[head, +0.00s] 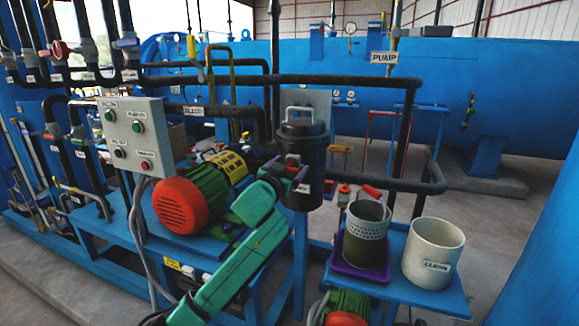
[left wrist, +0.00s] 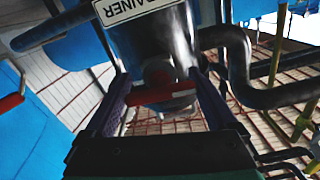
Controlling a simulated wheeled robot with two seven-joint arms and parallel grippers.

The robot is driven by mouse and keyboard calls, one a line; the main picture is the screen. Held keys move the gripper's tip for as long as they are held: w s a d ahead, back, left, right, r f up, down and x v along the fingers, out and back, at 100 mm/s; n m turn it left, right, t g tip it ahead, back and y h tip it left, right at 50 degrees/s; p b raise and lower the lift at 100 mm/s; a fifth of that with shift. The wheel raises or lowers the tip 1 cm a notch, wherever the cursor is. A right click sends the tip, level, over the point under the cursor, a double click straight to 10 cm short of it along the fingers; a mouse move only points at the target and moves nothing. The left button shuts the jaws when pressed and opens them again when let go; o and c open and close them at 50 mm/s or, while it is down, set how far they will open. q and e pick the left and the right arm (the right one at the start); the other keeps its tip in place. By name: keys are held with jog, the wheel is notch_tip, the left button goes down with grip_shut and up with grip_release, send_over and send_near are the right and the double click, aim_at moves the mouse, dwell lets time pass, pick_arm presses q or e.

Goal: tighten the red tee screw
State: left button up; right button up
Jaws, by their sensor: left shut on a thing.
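The strainer (head: 303,150) is a dark upright pot with a lid and a pale bail handle, in the middle of the head view. Its labelled body (left wrist: 150,40) fills the upper middle of the left wrist view. The red tee screw (left wrist: 162,94) shows there as a red crossbar in front of the pot, spanning between the purple fingers. My left gripper (head: 286,171), on the green arm, is at the near side of the strainer. In the wrist view its fingers (left wrist: 160,84) are shut on the tee screw. In the head view the screw is mostly hidden. My right gripper is out of view.
A blue shelf (head: 398,287) at right bears a purple tray (head: 345,270) with a perforated basket (head: 367,222), and a white bucket (head: 432,255) labelled CLEAN. A red-green motor (head: 185,200) and a control box (head: 136,137) stand left. Black pipes run beside and behind the strainer.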

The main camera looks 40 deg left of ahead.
pick_arm(q)
jog(key=m+p, duration=0.2)
jog(key=m, duration=0.2)
jog(key=m+p, duration=0.2)
jog(key=m, duration=0.3)
jog(key=m+p, duration=0.2)
jog(key=m, duration=0.2)
jog(key=m+p, duration=0.2)
jog(key=m, duration=0.3)
jog(key=m+p, duration=0.1)
jog(key=m, duration=0.3)
jog(key=shift+m+p, duration=0.3)
jog(key=m+p, duration=0.2)
jog(key=m, duration=0.2)
jog(key=shift+m, duration=0.3)
jog(key=m+p, duration=0.2)
jog(key=m, duration=0.3)
jog(key=shift+m+p, duration=0.8)
jog(key=shift+m, duration=0.8)
jog(key=shift+f, duration=0.1)
